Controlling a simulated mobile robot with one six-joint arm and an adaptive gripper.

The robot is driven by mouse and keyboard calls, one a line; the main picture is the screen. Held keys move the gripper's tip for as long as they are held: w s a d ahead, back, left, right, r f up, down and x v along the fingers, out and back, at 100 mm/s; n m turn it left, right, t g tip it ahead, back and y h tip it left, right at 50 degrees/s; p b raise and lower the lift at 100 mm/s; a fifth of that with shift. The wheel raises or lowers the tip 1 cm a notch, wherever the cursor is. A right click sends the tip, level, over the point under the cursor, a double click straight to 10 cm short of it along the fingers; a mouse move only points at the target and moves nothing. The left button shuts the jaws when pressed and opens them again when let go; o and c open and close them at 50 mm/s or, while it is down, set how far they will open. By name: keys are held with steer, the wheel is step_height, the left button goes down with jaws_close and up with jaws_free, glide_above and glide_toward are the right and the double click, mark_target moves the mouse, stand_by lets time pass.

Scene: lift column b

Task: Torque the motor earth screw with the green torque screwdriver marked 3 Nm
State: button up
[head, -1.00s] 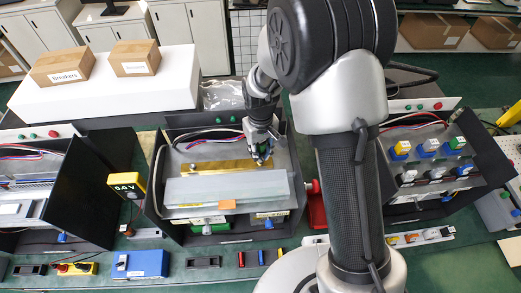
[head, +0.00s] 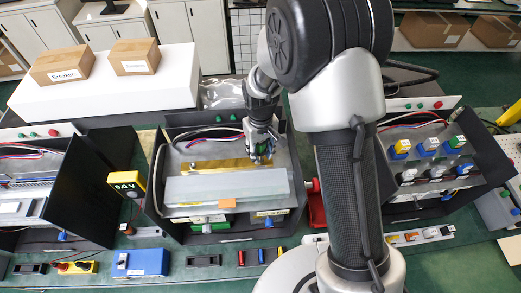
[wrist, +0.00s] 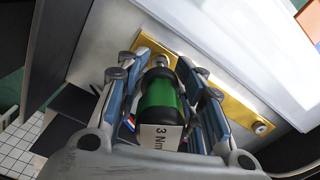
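The green torque screwdriver (wrist: 160,98), with a white label reading 3 Nm, lies between the fingers of my gripper (wrist: 163,92) in the wrist view. My gripper is shut on its handle. The handle's far end points at the brass bar (wrist: 232,102), near its upper left end. In the head view my gripper (head: 261,150) is over the right end of the brass bar (head: 212,165) in the middle open cabinet. I cannot tell whether the tip touches a screw.
A light grey cover (head: 225,187) lies in front of the bar. Dark cabinet walls stand close on both sides. A blue box (head: 141,263) sits on the front bench.

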steer(key=shift+o, duration=1.2)
step_height(320, 180, up, 12)
steer(key=s+d+r+m+t+b, duration=0.25)
steer(key=s+d+b, duration=0.35)
steer(key=s+b, duration=0.55)
steer(key=s+d+f+m+t+b, duration=0.1)
steer(key=s+f+b, duration=0.2)
steer(key=s, duration=0.3)
steer(key=s+d+f+t+b, duration=0.1)
steer(key=s+d+f+b, duration=0.1)
steer(key=s+f+b, duration=0.1)
steer(key=s+b, duration=0.1)
steer(key=s, duration=0.1)
steer(key=shift+s+d+f+m, duration=0.3)
steer(key=shift+s+m, duration=0.05)
